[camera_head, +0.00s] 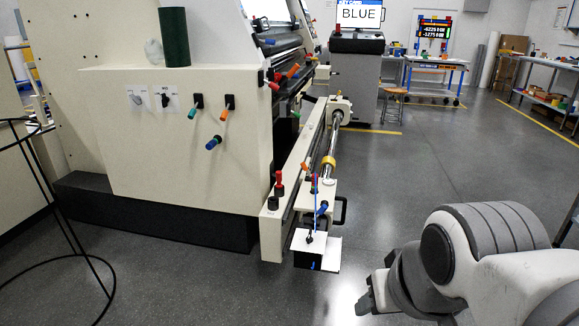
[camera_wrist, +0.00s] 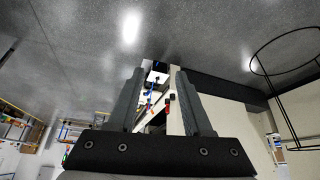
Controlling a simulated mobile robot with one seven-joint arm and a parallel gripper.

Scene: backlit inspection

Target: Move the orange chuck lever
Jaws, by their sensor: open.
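Several orange handles show on the cream machine in the head view, and I cannot tell which is the chuck lever. One orange lever (camera_head: 224,115) is on the front panel beside a green one. Another orange handle (camera_head: 293,70) is higher, near the rollers. A small orange piece (camera_head: 303,166) is by the low rail, near the shaft (camera_head: 331,143). My gripper (camera_head: 369,298) is at the lower right, apart from the machine. In the wrist view my gripper (camera_wrist: 160,72) is open and empty, with the rail's end far off between its fingers.
The low rail (camera_head: 271,230) juts toward me, with a white plate (camera_head: 318,243) at its end. A black wire stand (camera_head: 65,225) is at the left. A bench (camera_head: 438,62) and stool (camera_head: 392,105) stand behind. The grey floor right of the rail is clear.

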